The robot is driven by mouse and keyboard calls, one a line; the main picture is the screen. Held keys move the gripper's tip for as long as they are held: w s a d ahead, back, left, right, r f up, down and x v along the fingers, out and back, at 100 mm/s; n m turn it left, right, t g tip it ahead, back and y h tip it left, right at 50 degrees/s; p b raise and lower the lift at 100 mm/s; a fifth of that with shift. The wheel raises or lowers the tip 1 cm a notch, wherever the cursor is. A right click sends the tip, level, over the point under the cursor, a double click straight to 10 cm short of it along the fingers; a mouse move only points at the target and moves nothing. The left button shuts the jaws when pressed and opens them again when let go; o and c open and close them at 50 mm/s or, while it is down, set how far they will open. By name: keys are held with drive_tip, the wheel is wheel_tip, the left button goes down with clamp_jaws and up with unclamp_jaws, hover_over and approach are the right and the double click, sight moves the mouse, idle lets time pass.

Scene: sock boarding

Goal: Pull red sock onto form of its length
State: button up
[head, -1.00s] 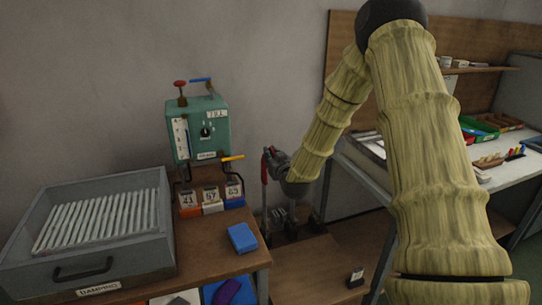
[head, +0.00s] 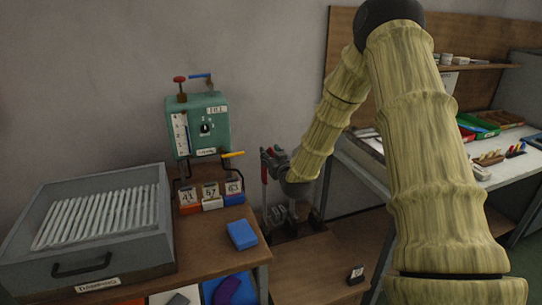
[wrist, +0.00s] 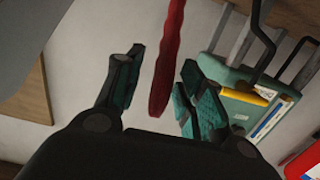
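The red sock shows in the wrist view (wrist: 168,60) as a long narrow red strip between the two fingers of my gripper (wrist: 160,62). Its near end lies close to the palm, and its far end runs out of the top of the picture. Pale wall shows on the left side of the strip, so the fingers are apart and not closed on it. In the head view my gripper (head: 273,160) is small, right of the teal box, with a strip of red (head: 264,170) beside it. What supports the sock is hidden. I cannot make out the forms surely.
A teal box (head: 217,135) with dial and yellow lever stands on the left bench above several numbered tags (head: 211,190). A grey tray (head: 158,245) holds pale slats. A blue block (head: 242,235) lies near the bench edge. A work table (head: 505,180) stands right.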

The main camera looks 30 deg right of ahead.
drive_tip(key=shift+s, duration=0.15)
drive_tip(key=v, duration=1.1)
drive_tip(key=shift+s, duration=0.4)
